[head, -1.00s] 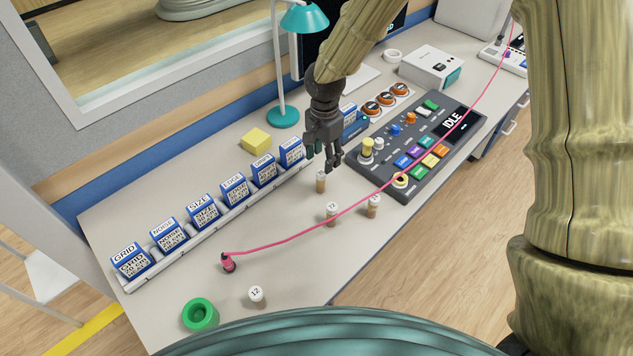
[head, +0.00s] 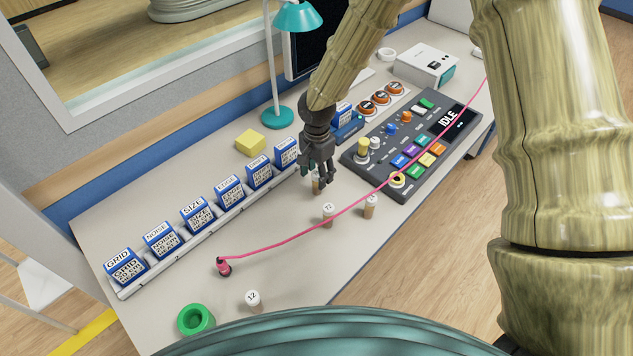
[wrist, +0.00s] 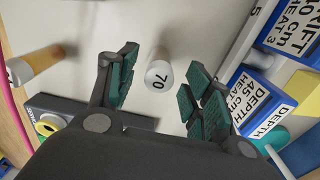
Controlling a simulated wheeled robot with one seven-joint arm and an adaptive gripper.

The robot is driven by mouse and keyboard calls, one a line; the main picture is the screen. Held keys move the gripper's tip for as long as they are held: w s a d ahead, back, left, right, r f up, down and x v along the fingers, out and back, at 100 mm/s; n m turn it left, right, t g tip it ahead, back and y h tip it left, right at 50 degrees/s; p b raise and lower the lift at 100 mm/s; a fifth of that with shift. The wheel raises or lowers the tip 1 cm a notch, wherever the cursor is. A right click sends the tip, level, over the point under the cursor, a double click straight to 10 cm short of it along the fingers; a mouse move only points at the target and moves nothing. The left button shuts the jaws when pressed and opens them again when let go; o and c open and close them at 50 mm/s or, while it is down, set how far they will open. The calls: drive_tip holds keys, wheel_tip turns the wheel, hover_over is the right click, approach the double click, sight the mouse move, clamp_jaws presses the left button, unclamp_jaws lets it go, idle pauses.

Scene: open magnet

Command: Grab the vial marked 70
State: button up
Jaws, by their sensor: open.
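The vial marked 70 (wrist: 158,76) has a white cap and stands between my open fingers in the wrist view, with its number readable on top. In the head view this vial (head: 316,186) is mostly hidden behind my gripper (head: 322,180). My gripper also shows in the wrist view (wrist: 160,88), its dark green finger pads apart on either side of the cap. I cannot tell whether a pad touches it. Other white-capped vials stand nearby, one marked 72 (head: 328,213), one at its right (head: 370,206) and one marked 12 (head: 253,299).
A pink cord (head: 300,240) runs across the desk from a pink plug (head: 224,267) past the vials. A control panel (head: 412,150) reading IDLE lies right of my gripper. A row of blue-and-white cards (head: 195,213) stands at left. A green ring (head: 196,320) lies near the front.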

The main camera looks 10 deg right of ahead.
drive_tip(key=shift+f+p, duration=0.9)
drive_tip(key=shift+f, duration=1.6)
clamp_jaws()
